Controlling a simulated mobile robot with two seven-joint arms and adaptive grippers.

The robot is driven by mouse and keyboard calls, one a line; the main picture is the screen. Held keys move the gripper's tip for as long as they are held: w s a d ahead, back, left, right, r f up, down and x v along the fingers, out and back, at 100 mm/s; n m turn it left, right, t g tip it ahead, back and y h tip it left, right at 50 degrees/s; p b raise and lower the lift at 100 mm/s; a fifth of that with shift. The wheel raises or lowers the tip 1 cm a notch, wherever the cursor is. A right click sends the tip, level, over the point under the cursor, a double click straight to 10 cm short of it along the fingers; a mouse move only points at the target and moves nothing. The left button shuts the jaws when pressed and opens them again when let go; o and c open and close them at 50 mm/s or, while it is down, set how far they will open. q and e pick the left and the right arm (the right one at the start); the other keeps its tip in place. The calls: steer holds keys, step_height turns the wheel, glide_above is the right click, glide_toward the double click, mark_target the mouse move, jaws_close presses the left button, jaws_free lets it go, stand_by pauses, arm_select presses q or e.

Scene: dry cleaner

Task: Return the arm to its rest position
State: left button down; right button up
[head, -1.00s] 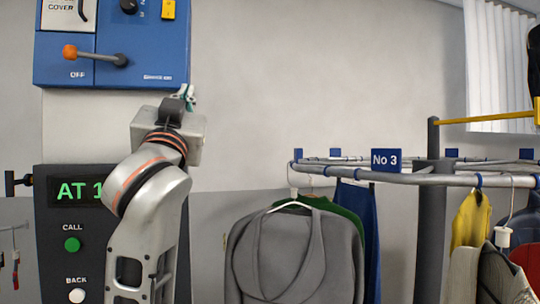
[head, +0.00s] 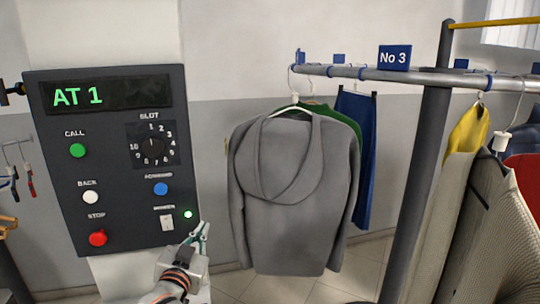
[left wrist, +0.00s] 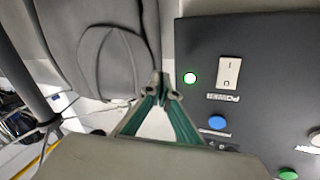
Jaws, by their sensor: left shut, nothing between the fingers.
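My left gripper (head: 201,232) is low in the head view, just below the lower right corner of the dark control panel (head: 120,215). In the left wrist view its two green-sided fingers (left wrist: 158,84) come together at the tips with nothing between them. The fingertips lie in the picture between the panel's edge and a grey hooded garment (left wrist: 105,60). I cannot tell whether they touch either. My right gripper is in neither view.
The panel reads "AT 1" and carries a slot dial (head: 152,147), a red stop button (head: 97,238) and a power switch (head: 167,222) beside a lit green lamp. A grey hoodie (head: 290,200) hangs from the rail (head: 420,78) marked No 3. More clothes hang at the right.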

arm_select(q)
steer(key=s+f+g, duration=0.1)
steer(key=s+f, duration=0.3)
steer(key=f, duration=0.3)
steer(key=s+f+g, duration=0.1)
steer(key=s+f, duration=0.2)
steer(key=f, duration=0.4)
steer(key=s+a+f+g+h, duration=0.1)
steer(key=s+f+g, duration=0.4)
steer(key=s+f, duration=1.6)
steer(key=s+a, duration=0.1)
steer(key=s, duration=0.2)
steer(key=shift+s+a+f+h, duration=0.2)
steer(key=shift+s+f+h, duration=0.1)
steer(key=shift+s+f, duration=0.1)
steer(key=shift+w+a, duration=0.1)
steer(key=shift+w, duration=0.05)
